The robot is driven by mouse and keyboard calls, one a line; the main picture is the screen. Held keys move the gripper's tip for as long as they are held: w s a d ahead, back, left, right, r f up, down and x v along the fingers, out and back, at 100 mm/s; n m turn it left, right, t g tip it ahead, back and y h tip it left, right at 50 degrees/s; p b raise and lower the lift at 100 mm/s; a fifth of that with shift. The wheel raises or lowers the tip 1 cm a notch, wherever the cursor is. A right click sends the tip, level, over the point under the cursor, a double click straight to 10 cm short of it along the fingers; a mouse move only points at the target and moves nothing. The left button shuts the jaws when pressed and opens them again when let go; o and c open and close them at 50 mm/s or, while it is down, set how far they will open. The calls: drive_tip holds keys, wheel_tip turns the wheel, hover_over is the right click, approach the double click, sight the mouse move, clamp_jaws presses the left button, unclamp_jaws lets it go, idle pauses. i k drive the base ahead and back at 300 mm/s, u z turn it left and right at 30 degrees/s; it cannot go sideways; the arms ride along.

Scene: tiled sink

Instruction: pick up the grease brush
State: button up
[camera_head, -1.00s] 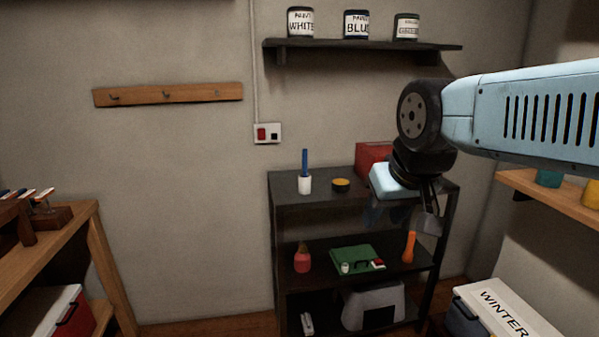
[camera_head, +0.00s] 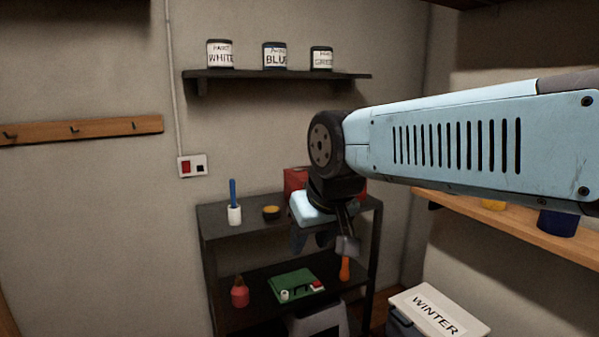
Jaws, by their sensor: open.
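A thin blue handle (camera_head: 232,190) stands upright in a white cup (camera_head: 234,215) on the top of the dark shelf unit (camera_head: 215,245); it may be the grease brush, but its bristle end is not visible. A low dark tin with a yellow top (camera_head: 271,212) sits just right of the cup. My gripper (camera_head: 324,245) is open and points down, to the right of the tin, over the right part of the unit in this view. Nothing shows between its fingers. It hides part of the top shelf.
A red box (camera_head: 296,181) is partly hidden behind my gripper. The lower shelf holds a red bottle (camera_head: 240,293), a green case (camera_head: 293,285) and an orange-handled item (camera_head: 345,268). Paint cans (camera_head: 274,56) stand on a wall shelf above. A WINTER box (camera_head: 440,308) is at lower right.

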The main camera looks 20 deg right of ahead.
sight(233, 193)
drive_tip(key=u, duration=0.05)
drive_tip(key=i, duration=1.1)
drive_tip(key=z, duration=0.05)
